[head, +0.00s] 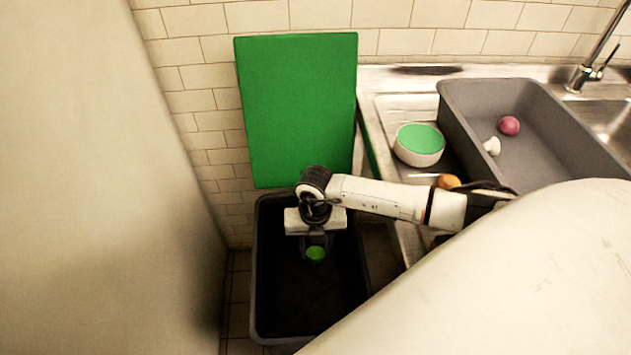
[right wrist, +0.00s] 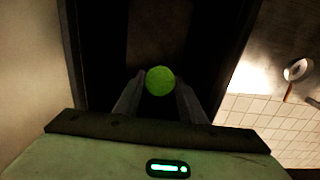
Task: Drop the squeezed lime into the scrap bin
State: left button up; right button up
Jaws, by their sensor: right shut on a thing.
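The squeezed lime (head: 316,253) is a small green round piece held between the fingers of my right gripper (head: 315,243). It also shows in the right wrist view (right wrist: 160,81), between the two fingertips. The scrap bin (head: 262,290) is a deep dark bin on the floor. In the head view my right gripper and the lime are over the bin's opening, pointing down. The exact height above the bin floor is hard to tell. My left gripper is not in view.
A green board (head: 297,110) stands against the tiled wall behind the bin. On the counter right of it are a white bowl with a green top (head: 419,145), an orange-brown round thing (head: 448,181) and a grey tub (head: 560,150) holding a pink ball (head: 509,126) and a white piece (head: 492,146).

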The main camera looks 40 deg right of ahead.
aim_at(315, 252)
jog(key=o, duration=1.2)
jog(key=shift+r, duration=0.1)
notch_tip(315, 252, up, 10)
jog(key=shift+r+b, duration=0.1)
jog(key=shift+b, duration=0.2)
notch_tip(315, 252, down, 10)
jog(key=shift+s+p, duration=0.1)
jog(key=shift+p, duration=0.25)
jog(key=shift+w+r, duration=0.2)
jog(key=shift+r, duration=0.1)
jog(key=shift+s+r, duration=0.1)
jog(key=shift+r, duration=1.95)
